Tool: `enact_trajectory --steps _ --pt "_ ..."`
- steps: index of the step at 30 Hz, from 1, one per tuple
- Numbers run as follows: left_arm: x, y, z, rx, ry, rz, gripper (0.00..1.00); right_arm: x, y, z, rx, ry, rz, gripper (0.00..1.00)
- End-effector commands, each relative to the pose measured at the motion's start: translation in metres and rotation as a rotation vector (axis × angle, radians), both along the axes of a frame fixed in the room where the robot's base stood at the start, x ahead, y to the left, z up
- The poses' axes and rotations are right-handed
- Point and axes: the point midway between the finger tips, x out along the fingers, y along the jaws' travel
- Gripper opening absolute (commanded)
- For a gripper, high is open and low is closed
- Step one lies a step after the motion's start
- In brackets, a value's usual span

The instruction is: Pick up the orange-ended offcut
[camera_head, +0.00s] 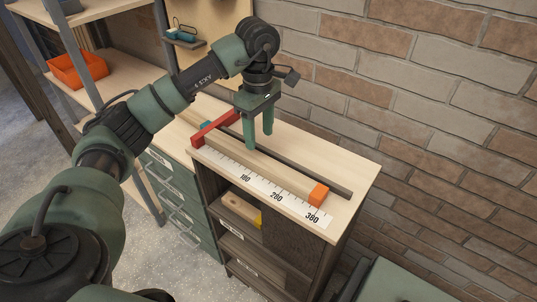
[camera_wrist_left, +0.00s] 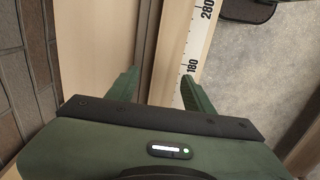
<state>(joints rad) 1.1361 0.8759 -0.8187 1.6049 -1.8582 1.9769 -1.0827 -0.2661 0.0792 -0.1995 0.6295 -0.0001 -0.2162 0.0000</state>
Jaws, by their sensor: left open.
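The orange-ended offcut (camera_head: 278,170) is a long pale wooden bar lying on the bench top, with its orange end (camera_head: 319,194) at the near right. In the left wrist view the offcut (camera_wrist_left: 174,50) shows as a pale strip beside the ruler; its orange end is out of that view. My left gripper (camera_head: 259,141) is open and empty, pointing down over the bar toward its far left part. In the left wrist view the fingers (camera_wrist_left: 160,88) appear on either side of the strip; whether they touch it I cannot tell. My right gripper is not in view.
A dark rail (camera_head: 325,180) lies behind the offcut, a numbered ruler (camera_head: 262,188) in front, and a red stop (camera_head: 213,129) at the left. A brick wall (camera_head: 430,110) stands close behind. A yellow-ended piece (camera_head: 240,209) lies on a shelf below. An orange bin (camera_head: 77,70) is far left.

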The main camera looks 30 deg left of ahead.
Motion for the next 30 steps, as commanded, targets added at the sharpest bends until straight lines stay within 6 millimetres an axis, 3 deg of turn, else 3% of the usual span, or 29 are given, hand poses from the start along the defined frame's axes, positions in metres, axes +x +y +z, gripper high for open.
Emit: enact_trajectory --steps 6,9,12,15,19,23,24,29,30 --pt "-0.002 -0.003 -0.023 -0.003 0.005 -0.001 0.52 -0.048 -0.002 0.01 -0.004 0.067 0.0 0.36" --pt "-0.003 -0.007 -0.036 -0.004 0.006 -0.003 0.52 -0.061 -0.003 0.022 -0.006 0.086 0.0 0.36" --pt "-0.004 -0.008 -0.053 -0.005 0.006 -0.002 0.52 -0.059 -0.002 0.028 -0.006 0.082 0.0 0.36" --pt "-0.003 -0.008 -0.065 -0.004 0.003 -0.002 0.52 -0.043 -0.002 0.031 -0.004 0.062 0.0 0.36" --pt "-0.003 -0.008 -0.071 -0.005 0.0 -0.003 0.52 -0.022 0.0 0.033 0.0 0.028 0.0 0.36" --pt "-0.003 -0.008 -0.071 -0.005 -0.001 -0.002 0.52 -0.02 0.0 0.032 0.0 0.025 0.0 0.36" --pt "-0.003 -0.008 -0.071 -0.005 -0.001 -0.002 0.49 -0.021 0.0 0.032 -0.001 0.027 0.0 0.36" --pt "-0.003 -0.008 -0.07 -0.005 -0.001 -0.002 0.05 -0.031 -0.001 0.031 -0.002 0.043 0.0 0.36" --pt "-0.003 -0.008 -0.07 -0.005 -0.001 -0.002 0.0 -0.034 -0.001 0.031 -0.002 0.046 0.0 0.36"
